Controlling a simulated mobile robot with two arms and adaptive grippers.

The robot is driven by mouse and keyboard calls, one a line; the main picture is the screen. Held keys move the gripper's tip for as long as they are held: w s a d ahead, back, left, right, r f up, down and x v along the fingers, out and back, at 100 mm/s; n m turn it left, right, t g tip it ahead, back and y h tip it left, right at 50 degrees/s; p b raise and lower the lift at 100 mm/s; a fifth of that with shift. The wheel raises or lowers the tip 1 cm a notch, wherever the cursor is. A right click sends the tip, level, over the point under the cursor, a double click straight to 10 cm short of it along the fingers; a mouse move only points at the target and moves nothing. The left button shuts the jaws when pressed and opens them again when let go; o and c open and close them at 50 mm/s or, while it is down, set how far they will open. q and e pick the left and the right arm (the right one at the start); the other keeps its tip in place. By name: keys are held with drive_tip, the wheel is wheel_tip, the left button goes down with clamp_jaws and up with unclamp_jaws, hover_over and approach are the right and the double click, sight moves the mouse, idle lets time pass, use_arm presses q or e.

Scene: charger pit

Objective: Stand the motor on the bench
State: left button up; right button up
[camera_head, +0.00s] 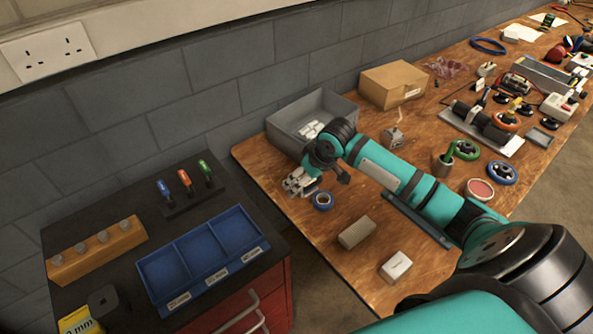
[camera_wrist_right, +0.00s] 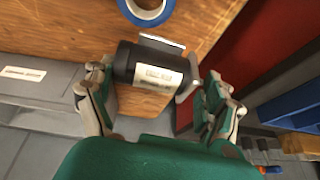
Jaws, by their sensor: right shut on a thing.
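The motor (camera_wrist_right: 155,68) is a dark cylinder with a white label and a pale metal plate on its far side. In the right wrist view it lies across between the fingers of my right gripper (camera_wrist_right: 155,95), which is shut on it. In the head view my right gripper (camera_head: 299,182) is at the left edge of the wooden bench (camera_head: 290,222), beside the grey bin; I cannot make out the motor clearly there. I cannot tell whether the motor touches the bench. My left gripper is not in view.
A blue tape roll (camera_head: 322,200) lies close to the gripper. The grey bin (camera_head: 285,135) and a cardboard box (camera_head: 398,84) stand behind. Two small blocks (camera_head: 357,232) (camera_head: 396,266) lie towards the front. A red cabinet with a blue tray (camera_head: 165,268) stands left, across a gap.

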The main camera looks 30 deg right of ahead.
drive_tip(key=w, duration=0.2)
drive_tip(key=w+d, duration=0.1)
drive_tip(key=w, duration=0.3)
drive_tip(key=shift+w+d+f, duration=0.25)
drive_tip(key=shift+w+d, duration=0.1)
drive_tip(key=shift+w, duration=0.05)
drive_tip(key=shift+w+d, duration=0.15)
drive_tip(key=shift+w, duration=0.35)
wheel_tip(320, 180, down, 4)
drive_tip(key=shift+r, duration=0.15)
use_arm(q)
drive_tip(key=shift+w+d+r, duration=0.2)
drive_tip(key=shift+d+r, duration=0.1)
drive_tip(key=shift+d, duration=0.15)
use_arm(e)
drive_tip(key=o, duration=1.5)
drive_tip(key=shift+s, duration=0.1)
drive_tip(key=shift+c, duration=0.2)
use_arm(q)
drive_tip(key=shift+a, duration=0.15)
